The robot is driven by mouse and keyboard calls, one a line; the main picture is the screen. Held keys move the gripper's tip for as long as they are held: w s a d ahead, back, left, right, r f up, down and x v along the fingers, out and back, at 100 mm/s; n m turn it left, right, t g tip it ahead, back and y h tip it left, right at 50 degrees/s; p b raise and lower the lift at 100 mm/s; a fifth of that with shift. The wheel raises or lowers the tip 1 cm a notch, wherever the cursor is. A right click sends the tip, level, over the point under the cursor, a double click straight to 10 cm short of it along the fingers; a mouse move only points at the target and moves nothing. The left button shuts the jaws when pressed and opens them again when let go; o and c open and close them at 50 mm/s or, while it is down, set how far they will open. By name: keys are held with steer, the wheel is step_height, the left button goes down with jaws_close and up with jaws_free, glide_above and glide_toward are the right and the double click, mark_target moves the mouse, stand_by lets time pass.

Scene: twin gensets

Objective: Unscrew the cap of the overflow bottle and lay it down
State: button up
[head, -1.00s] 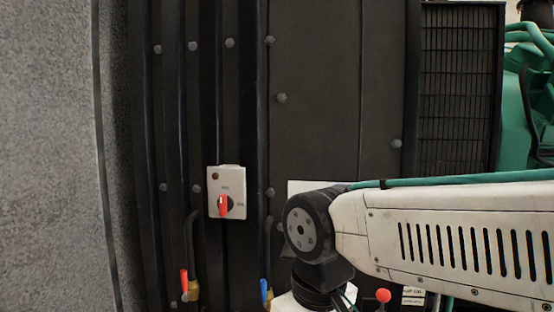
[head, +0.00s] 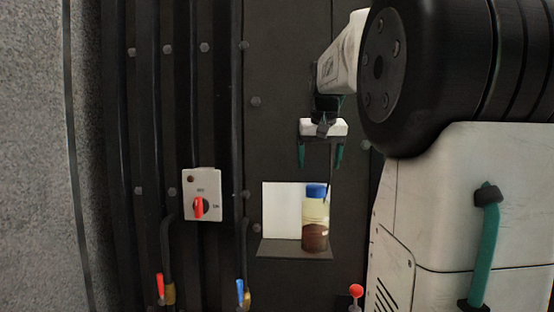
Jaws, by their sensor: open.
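The overflow bottle (head: 314,218) stands upright on a small dark shelf (head: 290,250) at centre right in the head view. It is translucent pale yellow with dark brown liquid in its lower part. Its blue cap (head: 316,190) sits on top of the bottle. My gripper (head: 320,163) hangs above the cap with its two green-tipped fingers pointing down. It is open and empty, with a gap between the fingertips and the cap. A thin dark line runs down beside the bottle's right side.
A white plate or sheet (head: 282,209) stands behind the shelf, left of the bottle. A red-handled valve (head: 160,286), a blue-handled valve (head: 240,290) and a red ball knob (head: 356,291) are low down. The shelf's left part is bare.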

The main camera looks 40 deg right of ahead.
mark_target(317, 186)
steer(key=x, duration=0.7)
steer(key=shift+f, duration=0.15)
steer(key=c, duration=1.1)
steer(key=shift+o, duration=0.2)
steer(key=n, duration=0.2)
steer(key=shift+d+n+t+y, duration=0.25)
steer(key=shift+n+t+y, duration=0.05)
steer(key=shift+y, duration=0.1)
steer(key=shift+n+t+y, duration=0.3)
steer(key=shift+n+y, duration=0.1)
steer(key=shift+n, duration=0.6)
steer(key=shift+s+d+n, duration=0.1)
steer(key=shift+d+n, duration=0.05)
steer(key=shift+n, duration=0.45)
steer(key=n+y, duration=0.1)
steer(key=n, duration=0.2)
steer(key=shift+d+y, duration=0.1)
steer(key=shift+y, duration=0.2)
steer(key=shift+r, duration=0.25)
